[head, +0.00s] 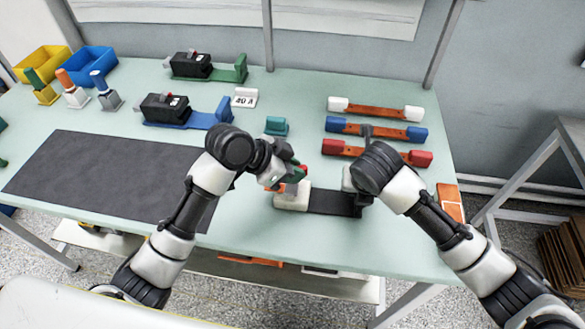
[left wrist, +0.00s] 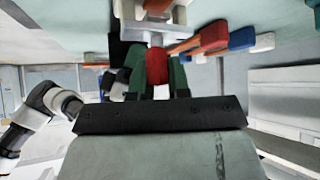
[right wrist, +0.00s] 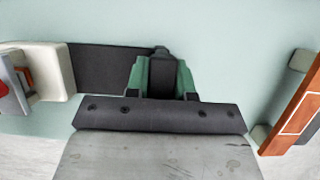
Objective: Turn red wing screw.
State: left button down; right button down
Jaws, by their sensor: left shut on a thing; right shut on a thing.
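The red wing screw (left wrist: 157,66) sits between the green fingers of my left gripper (left wrist: 158,75), which is shut on it. In the head view the screw (head: 303,169) shows as a small red spot beside my left gripper (head: 290,178), above the white end block (head: 291,202) of a black-based fixture (head: 331,203). My right gripper (right wrist: 163,75) is shut on the black end of that fixture's base (right wrist: 105,70), opposite the white block. In the head view my right wrist largely hides that grip.
Red-ended (head: 345,148), blue-ended (head: 352,129) and white-ended (head: 372,110) bars lie behind the fixture. A teal block (head: 277,125) and a black breaker on a blue base (head: 168,109) stand behind left. A dark mat (head: 100,175) lies left. An orange piece (head: 449,194) lies right.

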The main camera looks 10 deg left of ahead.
pick_arm(q)
jog(key=n+t+y, duration=0.2)
jog(key=n, duration=0.1)
jog(key=n+t+y, duration=0.1)
jog(key=n+y, duration=0.1)
jog(key=n, duration=0.2)
jog(key=shift+t, duration=0.4)
jog(key=n+t+y, duration=0.1)
jog(key=n+y, duration=0.3)
jog(key=n, duration=0.1)
jog(key=shift+n, duration=0.3)
jog(key=c, duration=1.1)
grip_release()
jog(key=v, duration=1.2)
jog(key=shift+d, duration=0.15)
